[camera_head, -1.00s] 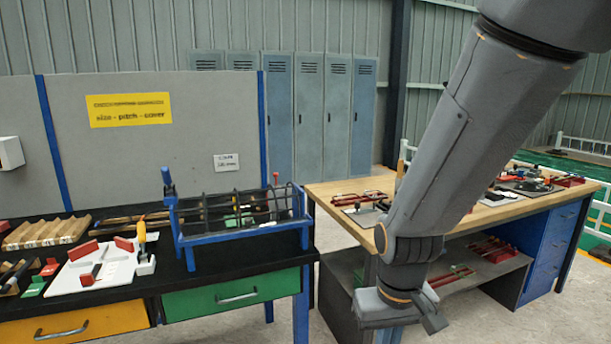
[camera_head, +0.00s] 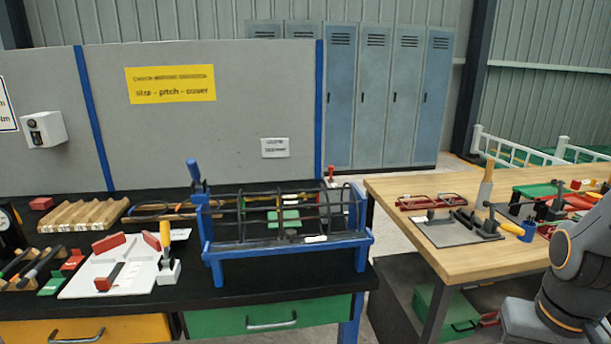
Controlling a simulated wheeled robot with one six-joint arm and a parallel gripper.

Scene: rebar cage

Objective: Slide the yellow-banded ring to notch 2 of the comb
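The rebar cage, with dark long bars and several dark rings, lies in a blue stand (camera_head: 290,256) on the black bench. Its rings (camera_head: 240,220) stand upright around the bars. I cannot make out a yellow band on any ring, nor the comb or its notch numbers, at this size.
A white board (camera_head: 118,272) with red blocks and a yellow-handled tool (camera_head: 166,250) lies left of the cage. A grooved wooden rack (camera_head: 85,214) stands behind. The wooden table (camera_head: 445,245) at right holds tools. A floor gap separates table and bench.

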